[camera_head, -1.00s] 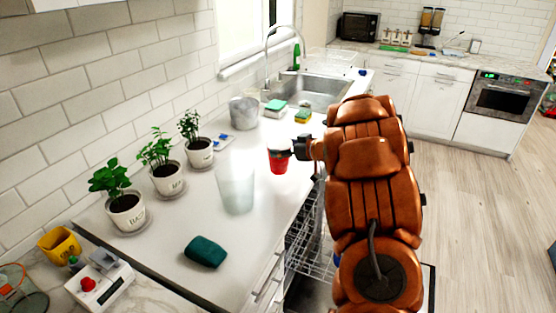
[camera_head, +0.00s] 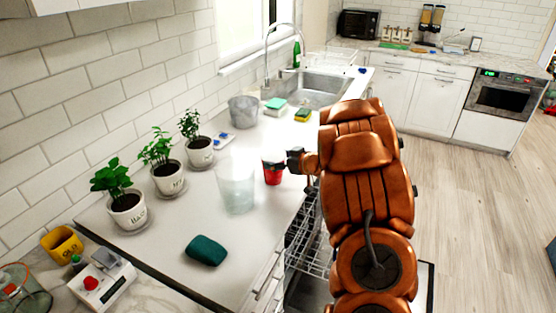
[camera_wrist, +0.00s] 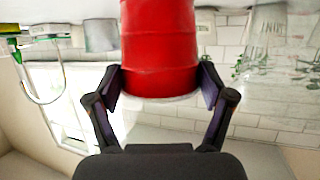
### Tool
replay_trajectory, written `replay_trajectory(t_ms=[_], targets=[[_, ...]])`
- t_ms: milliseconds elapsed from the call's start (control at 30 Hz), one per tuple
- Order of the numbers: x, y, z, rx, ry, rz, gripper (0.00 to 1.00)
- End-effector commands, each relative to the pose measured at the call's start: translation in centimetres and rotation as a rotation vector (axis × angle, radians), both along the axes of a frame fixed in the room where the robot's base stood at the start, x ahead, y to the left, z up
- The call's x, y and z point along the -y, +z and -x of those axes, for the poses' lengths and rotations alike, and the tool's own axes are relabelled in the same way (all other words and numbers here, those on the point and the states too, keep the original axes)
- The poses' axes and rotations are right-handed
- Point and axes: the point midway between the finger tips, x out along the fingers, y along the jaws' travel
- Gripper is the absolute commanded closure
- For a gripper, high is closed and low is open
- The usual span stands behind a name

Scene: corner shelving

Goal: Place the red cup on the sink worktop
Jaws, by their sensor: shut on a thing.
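The red cup (camera_head: 273,172) is upright at the right edge of the white sink worktop (camera_head: 180,228), beside a clear glass container (camera_head: 236,186). I cannot tell whether its base touches the worktop. My gripper (camera_head: 289,161) reaches it from the right and is shut on it. In the wrist view the red cup (camera_wrist: 160,45) appears upside down between the two fingers (camera_wrist: 160,88), which press on both sides near its pale rim.
Potted plants (camera_head: 127,209) line the wall. A green cloth (camera_head: 206,250) lies at the front, with bare worktop around it. A metal bucket (camera_head: 243,110) and sponges (camera_head: 303,115) are near the sink (camera_head: 316,90). An open dishwasher rack (camera_head: 308,245) is below the edge.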

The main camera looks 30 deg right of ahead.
Motion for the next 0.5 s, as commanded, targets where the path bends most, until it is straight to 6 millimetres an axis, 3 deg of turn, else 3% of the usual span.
replay_trajectory(t_ms=[167, 200, 333, 500], targets=[[0.0, -0.42, 0.01, 0.0, 0.0, -0.001, 0.57], [0.0, -0.36, 0.01, 0.0, 0.0, 0.0, 0.15], [0.0, -0.33, 0.0, 0.0, 0.0, 0.0, 0.02], [0.0, -0.35, 0.01, 0.0, 0.0, 0.0, 0.0]])
